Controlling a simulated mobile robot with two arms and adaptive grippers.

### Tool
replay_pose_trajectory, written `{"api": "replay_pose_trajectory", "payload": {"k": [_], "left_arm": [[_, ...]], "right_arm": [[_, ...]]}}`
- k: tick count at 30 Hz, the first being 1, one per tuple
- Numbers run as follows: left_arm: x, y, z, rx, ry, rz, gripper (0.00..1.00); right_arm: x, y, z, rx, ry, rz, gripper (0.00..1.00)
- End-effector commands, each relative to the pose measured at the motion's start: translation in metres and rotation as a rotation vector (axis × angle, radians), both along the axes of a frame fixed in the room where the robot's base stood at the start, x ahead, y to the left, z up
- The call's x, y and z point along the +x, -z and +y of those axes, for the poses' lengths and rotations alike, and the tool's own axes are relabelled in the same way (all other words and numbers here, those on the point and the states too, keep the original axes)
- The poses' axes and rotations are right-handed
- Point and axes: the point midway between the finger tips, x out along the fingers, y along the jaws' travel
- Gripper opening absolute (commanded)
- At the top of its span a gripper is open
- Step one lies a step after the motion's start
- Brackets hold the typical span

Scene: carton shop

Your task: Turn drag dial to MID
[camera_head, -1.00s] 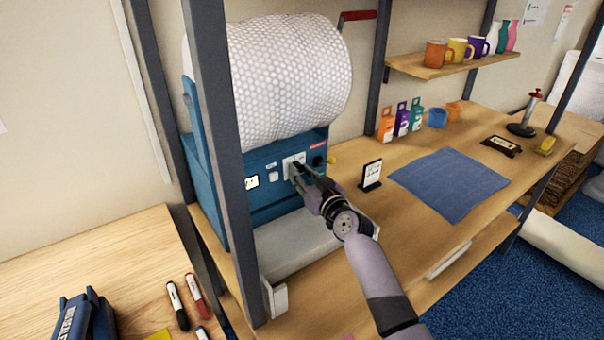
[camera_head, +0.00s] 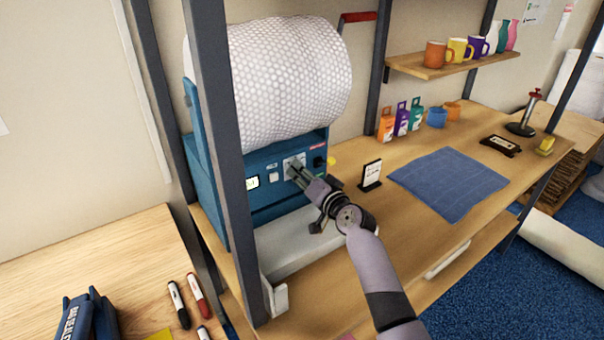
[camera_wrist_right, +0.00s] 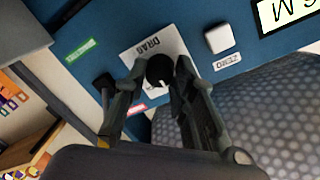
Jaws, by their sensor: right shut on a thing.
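The drag dial (camera_wrist_right: 160,71) is a small black round knob with a white mark, on a white plate labelled DRAG (camera_wrist_right: 150,46). The plate is on the front of the blue bubble-wrap machine (camera_head: 262,205). My right gripper (camera_wrist_right: 158,80) is at the dial with a finger on either side of it, shut on it. In the head view my right gripper (camera_head: 292,168) reaches the panel and hides the dial. The fingers hide most of the plate's lettering, so I cannot read the dial's setting. My left gripper is not in view.
A white square button (camera_wrist_right: 218,38) labelled ZERO and a lit display (camera_wrist_right: 290,12) are beside the plate. A big bubble-wrap roll (camera_head: 290,75) is above the panel. A grey post (camera_head: 225,170) stands left of my arm.

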Motion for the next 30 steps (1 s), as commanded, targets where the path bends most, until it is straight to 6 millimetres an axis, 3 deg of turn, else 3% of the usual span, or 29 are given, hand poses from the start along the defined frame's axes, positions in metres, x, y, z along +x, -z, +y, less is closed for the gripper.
{"api": "replay_pose_trajectory", "payload": {"k": [17, 18, 26, 30], "left_arm": [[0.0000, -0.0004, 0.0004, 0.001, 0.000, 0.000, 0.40], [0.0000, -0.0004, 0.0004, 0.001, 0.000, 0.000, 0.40], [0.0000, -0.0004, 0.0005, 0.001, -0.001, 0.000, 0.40], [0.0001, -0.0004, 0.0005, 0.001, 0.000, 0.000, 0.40]], "right_arm": [[0.0001, 0.0001, -0.0001, 0.025, 0.000, 0.017, 0.00], [0.0001, 0.0001, -0.0001, 0.025, 0.000, 0.017, 0.27], [0.0001, 0.0000, -0.0001, 0.025, 0.000, 0.017, 0.44], [0.0001, -0.0001, -0.0002, 0.025, 0.000, 0.017, 0.45]]}}
